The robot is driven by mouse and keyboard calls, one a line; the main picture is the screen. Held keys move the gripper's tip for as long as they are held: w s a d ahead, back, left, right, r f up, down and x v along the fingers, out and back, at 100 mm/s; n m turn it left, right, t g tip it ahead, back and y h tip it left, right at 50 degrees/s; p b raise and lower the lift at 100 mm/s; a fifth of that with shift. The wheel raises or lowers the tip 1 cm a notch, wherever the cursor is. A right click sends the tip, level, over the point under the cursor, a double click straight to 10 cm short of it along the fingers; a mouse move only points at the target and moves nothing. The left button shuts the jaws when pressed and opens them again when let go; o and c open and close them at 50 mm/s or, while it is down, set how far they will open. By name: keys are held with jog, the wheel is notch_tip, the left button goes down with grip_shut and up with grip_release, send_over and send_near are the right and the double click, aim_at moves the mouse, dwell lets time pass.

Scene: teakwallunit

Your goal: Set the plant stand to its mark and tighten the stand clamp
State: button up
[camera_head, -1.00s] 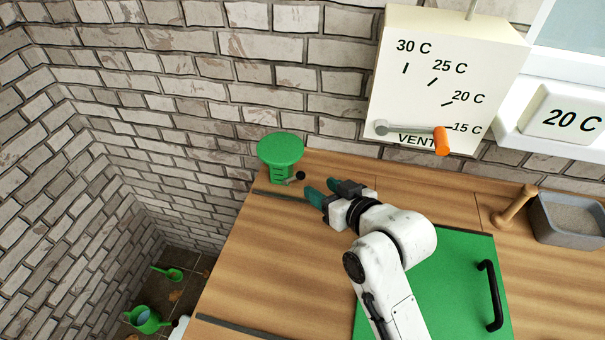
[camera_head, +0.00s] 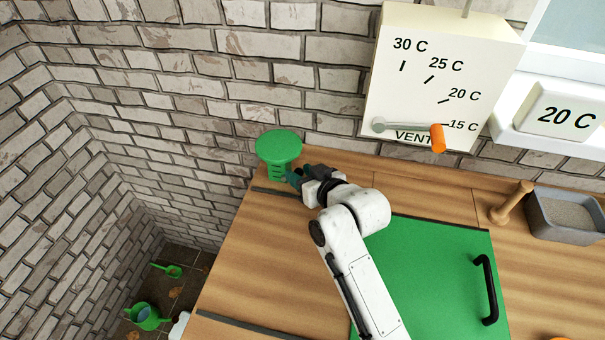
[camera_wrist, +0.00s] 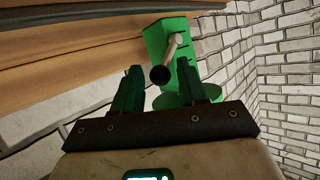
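The green plant stand (camera_head: 279,150) stands at the back left corner of the wooden bench, with a round top and dark scale marks on its column. It also shows in the wrist view (camera_wrist: 156,42), where the picture is tilted over. Its clamp lever (camera_wrist: 168,58), a pale rod with a black ball knob (camera_wrist: 160,75), points toward my gripper. My gripper (camera_head: 293,176) is right beside the stand; in the wrist view its two green fingers (camera_wrist: 158,86) are apart, with the knob between or just beyond their tips. Contact with the knob cannot be told.
A vent box (camera_head: 441,75) with an orange-handled lever (camera_head: 438,138) hangs on the brick wall. A green panel (camera_head: 425,275) with a black handle (camera_head: 488,290) lies right of my arm. A grey tray (camera_head: 565,235) and a wooden tool (camera_head: 511,203) are far right.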

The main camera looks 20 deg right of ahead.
aim_at(280, 162)
grip_shut()
jog(key=shift+r+p, duration=0.4)
jog(key=shift+p, duration=0.3)
jog(key=shift+w+a+r+n+g+h+p, duration=0.25)
jog(key=shift+r+n+g+h+p, duration=0.35)
jog(key=shift+p, duration=0.65)
jog(key=shift+w+a+g+p, duration=0.15)
jog(key=shift+a+g+p, duration=0.25)
jog(key=shift+p, duration=0.65)
jog(key=shift+w+n+g+h+p, duration=0.15)
jog(key=shift+n+g+h+p, duration=0.15)
jog(key=shift+g+h+p, duration=0.2)
jog(key=shift+a+f, duration=0.1)
jog(key=shift+o, duration=0.9)
grip_release()
